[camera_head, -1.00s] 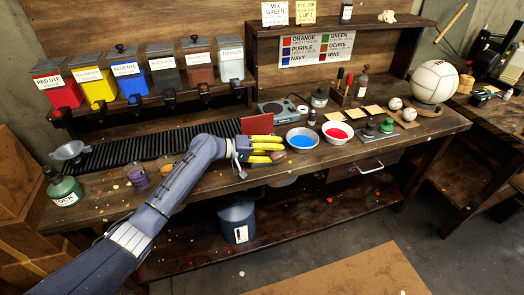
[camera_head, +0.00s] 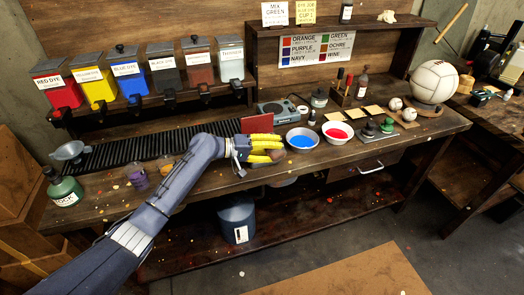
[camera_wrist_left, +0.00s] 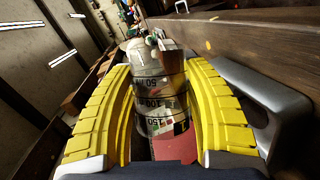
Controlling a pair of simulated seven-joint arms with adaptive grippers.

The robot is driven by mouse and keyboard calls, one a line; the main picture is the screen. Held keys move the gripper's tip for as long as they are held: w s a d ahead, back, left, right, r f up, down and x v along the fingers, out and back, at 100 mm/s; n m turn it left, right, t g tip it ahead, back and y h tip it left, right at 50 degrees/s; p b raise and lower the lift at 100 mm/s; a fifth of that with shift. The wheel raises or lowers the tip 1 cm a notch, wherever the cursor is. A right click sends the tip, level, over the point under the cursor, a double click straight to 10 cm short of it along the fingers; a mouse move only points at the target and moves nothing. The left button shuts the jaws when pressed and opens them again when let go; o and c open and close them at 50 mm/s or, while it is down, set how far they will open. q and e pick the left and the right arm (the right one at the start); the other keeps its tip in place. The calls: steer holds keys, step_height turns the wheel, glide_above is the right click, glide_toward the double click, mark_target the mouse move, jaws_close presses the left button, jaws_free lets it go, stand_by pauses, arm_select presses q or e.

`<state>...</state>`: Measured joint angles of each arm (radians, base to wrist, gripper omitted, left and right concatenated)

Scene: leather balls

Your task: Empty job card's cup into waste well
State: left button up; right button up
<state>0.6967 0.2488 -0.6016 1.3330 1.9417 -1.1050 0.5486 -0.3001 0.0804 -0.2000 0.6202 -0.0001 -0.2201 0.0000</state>
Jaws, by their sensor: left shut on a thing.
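My left gripper (camera_head: 266,150) has its yellow fingers shut on a clear graduated cup (camera_wrist_left: 158,95) over the front part of the bench, left of the blue bowl. In the left wrist view the cup sits between both fingers and holds brownish content on one side. In the head view fingers hide most of it; a brown part shows at the fingertips. The yellow job card (camera_head: 305,12) on the upper shelf reads "CUP 1", its other text unclear. I cannot identify the waste well for sure; a blue-grey bucket (camera_head: 238,222) stands under the bench. My right gripper is out of view.
Bowls of blue (camera_head: 302,139) and red (camera_head: 337,133) stand right of the gripper. A black ribbed rack (camera_head: 130,150) runs behind my arm. Dye dispensers line the back.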

arm_select(q)
steer(key=shift+w+a+r+n+g, duration=0.3)
steer(key=shift+w+r+n, duration=0.1)
steer(key=shift+w+n, duration=0.2)
stand_by(1.3)
steer(key=shift+w+a+f+n+h, duration=0.15)
steer(key=shift+f+n+h, duration=0.25)
steer(key=shift+n+h, duration=0.2)
stand_by(1.2)
steer(key=shift+r+n, duration=0.15)
steer(key=shift+n, duration=0.15)
stand_by(0.3)
